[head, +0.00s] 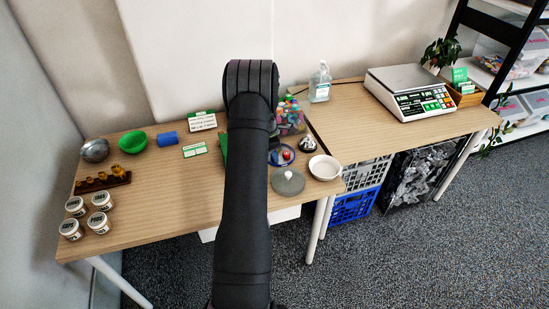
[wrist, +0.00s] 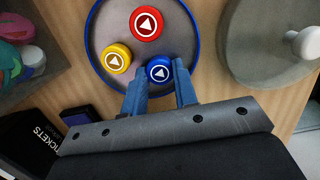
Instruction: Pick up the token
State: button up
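A round grey tray with a blue rim (wrist: 91,52) holds a red token (wrist: 146,23), a yellow token (wrist: 116,57) and a blue token (wrist: 159,69), each with a white triangle mark. My gripper (wrist: 160,74) is open. Its two blue fingers reach over the tray's near rim, with the blue token between their tips; I cannot tell whether they touch it. In the head view the tray (head: 272,157) shows just right of my arm, with the red token (head: 287,155) in it. There my arm hides the gripper.
A grey lid with a white knob (wrist: 262,65) lies close right of the tray. A container of colourful items (wrist: 25,60) stands at left, near a black "TICKETS" box (wrist: 40,140). A bell (head: 307,144) and white bowl (head: 325,168) are nearby. The table's left part has bare wood.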

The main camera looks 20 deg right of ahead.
dwell(0.3)
jog(key=shift+r, duration=0.5)
jog(key=r, duration=0.2)
jog(key=s+r, duration=0.1)
jog(key=r, duration=0.1)
jog(key=shift+d, duration=0.4)
jog(key=s+d+r, duration=0.4)
jog(key=s, duration=0.1)
jog(key=s+d+r, duration=0.2)
jog(key=s, duration=0.1)
jog(key=shift+s+d, duration=0.15)
jog(key=m+g, duration=0.1)
jog(key=m, duration=0.8)
send_over(327, 169)
notch_tip(327, 169, down, 2)
jog(key=shift+y, duration=0.3)
jog(key=shift+s+f, duration=0.1)
jog(key=shift+f, duration=2.95)
